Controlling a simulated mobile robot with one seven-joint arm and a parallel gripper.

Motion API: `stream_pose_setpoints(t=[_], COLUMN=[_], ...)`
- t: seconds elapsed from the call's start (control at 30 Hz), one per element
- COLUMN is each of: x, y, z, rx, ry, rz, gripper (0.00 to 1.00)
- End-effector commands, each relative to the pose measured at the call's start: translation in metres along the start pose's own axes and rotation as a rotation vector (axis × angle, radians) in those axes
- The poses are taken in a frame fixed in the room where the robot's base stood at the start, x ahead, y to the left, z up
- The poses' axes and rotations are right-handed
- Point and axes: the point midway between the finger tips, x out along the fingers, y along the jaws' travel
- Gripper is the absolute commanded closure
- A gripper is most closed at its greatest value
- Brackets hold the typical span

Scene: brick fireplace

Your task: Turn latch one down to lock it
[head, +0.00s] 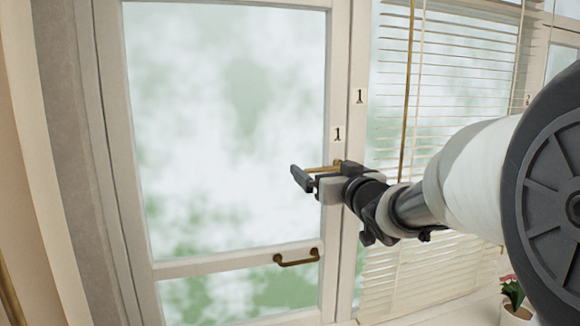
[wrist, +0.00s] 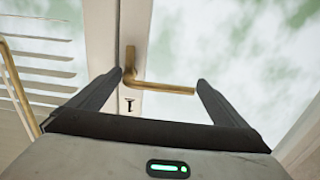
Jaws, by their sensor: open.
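Latch one is a brass lever on the window frame. In the head view the latch (head: 324,169) points left, roughly level, below a small "1" label (head: 337,134). In the wrist view, which looks upside down, the latch (wrist: 165,87) points right from its pivot, with the label (wrist: 129,105) below it. My gripper (head: 312,182) is open at the lever. In the wrist view its fingers (wrist: 158,80) stand either side of the lever, one near the pivot and one near the free end. I cannot tell whether they touch it.
A brass pull handle (head: 297,258) sits lower on the window sash. A second "1" label (head: 360,96) is on the post to the right. White blinds (head: 450,60) hang at the right. A potted plant (head: 514,298) stands at lower right.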

Motion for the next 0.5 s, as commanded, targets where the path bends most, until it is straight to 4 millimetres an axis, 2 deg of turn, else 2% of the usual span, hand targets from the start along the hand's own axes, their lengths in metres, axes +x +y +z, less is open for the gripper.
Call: stream_pose_setpoints(t=[0.3,0.5], x=[-0.0004,-0.0002], y=[0.0006,0.0], z=[0.0,0.0], rx=[0.0,0.0], ry=[0.0,0.0], rz=[0.0,-0.001], gripper=[0.03,0.37])
